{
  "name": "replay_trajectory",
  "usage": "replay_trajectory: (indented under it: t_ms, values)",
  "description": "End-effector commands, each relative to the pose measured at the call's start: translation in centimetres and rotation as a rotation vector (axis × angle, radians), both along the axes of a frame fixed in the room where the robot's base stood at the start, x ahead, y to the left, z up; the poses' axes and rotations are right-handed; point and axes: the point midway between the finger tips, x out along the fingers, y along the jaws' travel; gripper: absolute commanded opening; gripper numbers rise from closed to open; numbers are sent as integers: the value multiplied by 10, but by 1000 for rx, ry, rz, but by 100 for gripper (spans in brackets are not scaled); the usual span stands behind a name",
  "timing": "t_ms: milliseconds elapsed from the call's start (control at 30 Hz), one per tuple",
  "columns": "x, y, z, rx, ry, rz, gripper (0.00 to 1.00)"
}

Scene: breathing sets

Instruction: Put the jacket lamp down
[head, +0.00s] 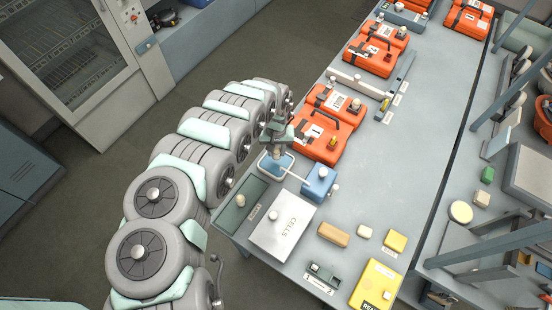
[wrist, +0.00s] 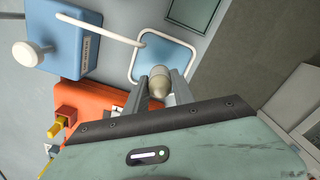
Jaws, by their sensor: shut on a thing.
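My gripper (wrist: 160,98) is shut on a small rounded cream-and-beige piece, the jacket lamp (wrist: 159,78). In the wrist view it stands between the two grey fingers, over the near edge of a blue square pad with a white rim (wrist: 174,50). In the head view my gripper (head: 277,148) is above the same pad (head: 269,167) at the bench's left edge. I cannot tell whether the lamp touches the pad. A white tube runs from the pad to a blue box (head: 318,184) with a white knob.
An orange case (head: 316,148) stands close behind the pad. A dark green tray (head: 236,210) and a white box marked CELLS (head: 282,228) lie nearer. Tan and yellow blocks (head: 333,234) sit to the right. Grey bench surface between them is free.

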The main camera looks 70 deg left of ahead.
Motion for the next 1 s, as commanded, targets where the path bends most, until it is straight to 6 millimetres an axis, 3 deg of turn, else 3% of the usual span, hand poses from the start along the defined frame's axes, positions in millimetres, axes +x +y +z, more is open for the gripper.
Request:
replay_trajectory:
  t_ms: [133, 467, 800, 1000]
  values:
    - [1, -1, -19, -1, -3, 2, 0]
    - [0, 0, -32, -1, 1, 0, 0]
    - [0, -1, -65, -2, 1, 2, 0]
    - [-1, 0, -66, 1, 3, 1, 0]
